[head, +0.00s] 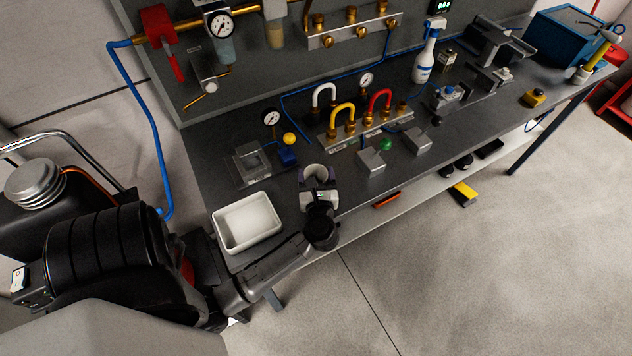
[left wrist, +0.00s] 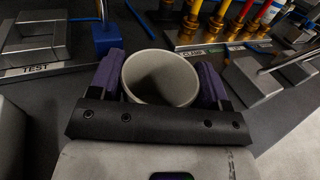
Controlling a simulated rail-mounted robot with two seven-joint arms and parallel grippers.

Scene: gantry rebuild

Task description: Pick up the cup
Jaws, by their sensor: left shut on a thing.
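The cup (head: 316,172) is light grey and round, with an open top, near the front of the workbench. In the left wrist view the cup (left wrist: 160,76) stands between the purple finger pads, one on each side. My left gripper (head: 318,180) is shut on the cup. It also shows in the left wrist view (left wrist: 160,85). The cup looks upright; its inside is shaded and its lower part is hidden by the gripper. I cannot tell whether its base touches the bench. My right gripper is not in view.
A white tray (head: 247,221) stands left of the cup. A grey block fixture (head: 252,165), gauge (head: 271,118), and hose manifold (head: 366,127) stand behind. Grey lever blocks (head: 372,161) are close on the right. The workbench (head: 215,165) has its front edge near the gripper.

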